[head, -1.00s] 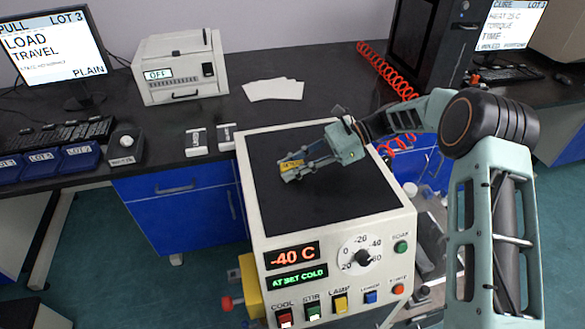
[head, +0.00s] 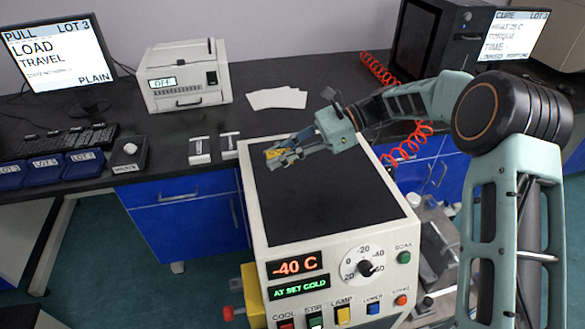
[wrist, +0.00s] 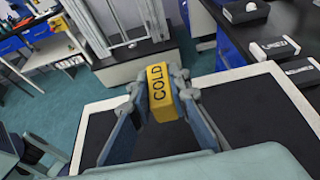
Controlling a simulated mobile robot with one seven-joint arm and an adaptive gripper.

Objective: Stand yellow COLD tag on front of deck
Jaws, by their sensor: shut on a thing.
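The yellow COLD tag (wrist: 157,88) is between the fingertips of my gripper (wrist: 160,97) in the wrist view, its black lettering readable. I cannot tell exactly how high the tag is above the deck. The front of the deck, above the -40 C display (head: 294,265), is bare.
The machine's front panel carries a dial (head: 363,267) and several coloured buttons. A white OFF unit (head: 185,75) and white sheets (head: 277,98) are farther back. A red coiled hose (head: 408,142) hangs to the right.

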